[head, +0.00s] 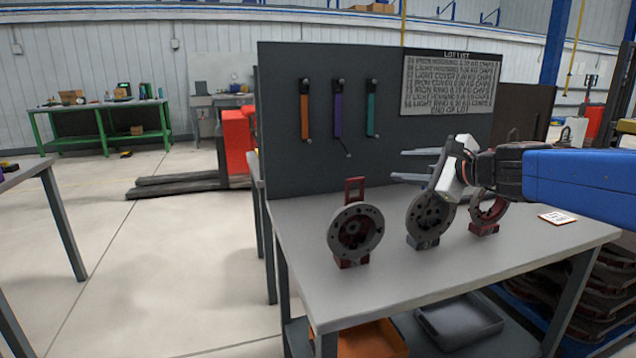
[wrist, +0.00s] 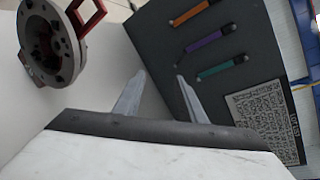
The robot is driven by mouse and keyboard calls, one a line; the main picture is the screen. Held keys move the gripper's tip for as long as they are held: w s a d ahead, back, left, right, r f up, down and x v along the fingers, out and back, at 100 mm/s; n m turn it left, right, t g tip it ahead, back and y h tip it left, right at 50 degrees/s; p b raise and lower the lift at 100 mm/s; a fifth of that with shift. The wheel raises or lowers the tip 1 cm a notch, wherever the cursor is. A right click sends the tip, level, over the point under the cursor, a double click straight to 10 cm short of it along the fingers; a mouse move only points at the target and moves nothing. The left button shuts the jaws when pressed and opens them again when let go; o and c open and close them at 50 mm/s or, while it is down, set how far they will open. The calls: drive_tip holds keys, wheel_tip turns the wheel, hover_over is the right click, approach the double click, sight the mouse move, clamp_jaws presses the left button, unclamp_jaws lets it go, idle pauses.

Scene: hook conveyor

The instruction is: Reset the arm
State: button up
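My gripper (head: 412,166) is at the end of my blue arm, above the right part of the grey table (head: 310,290), its fingers pointing left. It also shows in the wrist view (wrist: 160,78), where the two fingers stand apart with nothing between them. It is open and empty. Below and left of it, a round grey housing with a red frame (head: 372,238) stands upright on the table; it shows in the wrist view (wrist: 72,60) at upper left. A second grey round part (head: 428,232) stands under my gripper. A reddish ring part (head: 484,228) is partly hidden behind my wrist.
A dark panel (head: 290,170) rises behind the table, with orange (head: 304,112), purple (head: 338,115) and teal (head: 370,115) hanging tools and a lot list sign (head: 450,82). A white card (head: 556,218) lies at right. Trays sit below. Open floor lies left.

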drive_tip(key=s+f+n+g, duration=0.1)
drive_tip(key=s+f+n, duration=0.2)
drive_tip(key=s+f, duration=0.1)
drive_tip(key=s+a+f+n+g+h, duration=0.1)
drive_tip(key=s+f+n+g, duration=0.1)
drive_tip(key=s+f+n, duration=0.2)
drive_tip(key=s+a+f+n+g, duration=0.1)
drive_tip(key=s+f+n+g, duration=0.1)
drive_tip(key=s+f, duration=0.3)
drive_tip(key=shift+s+f+n+h, duration=0.15)
drive_tip(key=shift+s+n, duration=0.25)
drive_tip(key=shift+s, duration=0.5)
drive_tip(key=shift+s+n+h, duration=0.15)
drive_tip(key=shift+s+n, duration=0.25)
drive_tip(key=shift+s, duration=0.5)
drive_tip(key=s+d+f+n+g+h, duration=0.1)
drive_tip(key=s+d+f+n+h, duration=0.2)
drive_tip(key=s+d+f+n, duration=0.1)
drive_tip(key=s+d+f+n+g+h, duration=0.2)
drive_tip(key=s+d+f+n, duration=0.3)
drive_tip(key=s+f, duration=0.3)
drive_tip(key=s+d+h, duration=0.1)
drive_tip(key=s, duration=0.2)
drive_tip(key=shift+s+f, duration=0.2)
drive_tip(key=shift+f, duration=0.15)
